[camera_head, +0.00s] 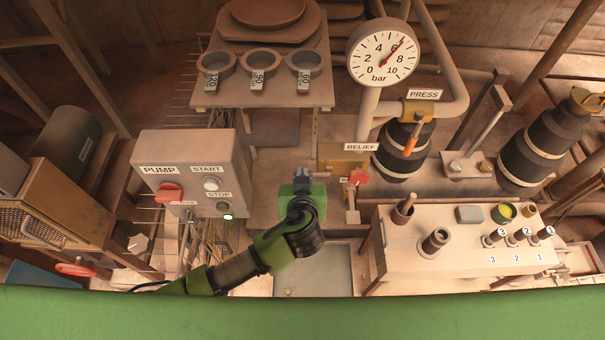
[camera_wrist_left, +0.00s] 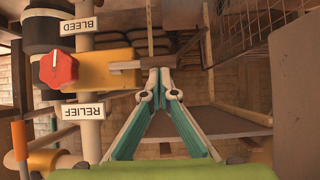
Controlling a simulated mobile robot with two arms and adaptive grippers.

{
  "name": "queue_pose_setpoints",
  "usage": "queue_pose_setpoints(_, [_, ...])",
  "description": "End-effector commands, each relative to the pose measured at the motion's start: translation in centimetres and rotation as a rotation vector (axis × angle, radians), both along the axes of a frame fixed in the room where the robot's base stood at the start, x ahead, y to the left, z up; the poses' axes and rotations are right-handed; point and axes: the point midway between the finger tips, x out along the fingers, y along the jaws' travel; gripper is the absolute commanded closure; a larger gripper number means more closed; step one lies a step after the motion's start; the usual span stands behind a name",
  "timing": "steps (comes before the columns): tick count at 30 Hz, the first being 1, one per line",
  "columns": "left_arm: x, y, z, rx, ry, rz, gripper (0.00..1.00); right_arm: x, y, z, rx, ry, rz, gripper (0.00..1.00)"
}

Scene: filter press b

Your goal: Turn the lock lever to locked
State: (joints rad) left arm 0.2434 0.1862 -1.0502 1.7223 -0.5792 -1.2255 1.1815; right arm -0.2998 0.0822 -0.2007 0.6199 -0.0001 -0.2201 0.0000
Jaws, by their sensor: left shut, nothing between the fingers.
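My left gripper (camera_head: 302,178) is in the middle of the head view, left of the RELIEF block. In the left wrist view its two teal-lined fingers (camera_wrist_left: 158,75) meet at the tips, shut with nothing between them. A yellow block (camera_wrist_left: 105,68) with a red knob (camera_wrist_left: 58,69) lies left of the fingertips, between the BLEED and RELIEF labels. No part is labelled as the lock lever. The yellow block (camera_head: 343,156) and red knob (camera_head: 359,176) also show in the head view.
The pump box (camera_head: 190,157) with a red switch stands left of my gripper. A pressure gauge (camera_head: 382,52) is above, its needle near 6. An orange-handled PRESS valve (camera_head: 413,138) and a bench (camera_head: 450,257) with numbered pegs are to the right.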

Motion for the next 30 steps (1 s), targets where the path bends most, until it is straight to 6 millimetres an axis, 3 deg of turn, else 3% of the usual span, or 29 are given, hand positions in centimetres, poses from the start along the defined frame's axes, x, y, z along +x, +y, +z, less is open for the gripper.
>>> queue_pose_setpoints(30, [0.0,0.4,-0.9,-0.134,-0.001,0.002,1.00,0.0,0.3,-1.3,0.003,0.000,-0.003,0.44])
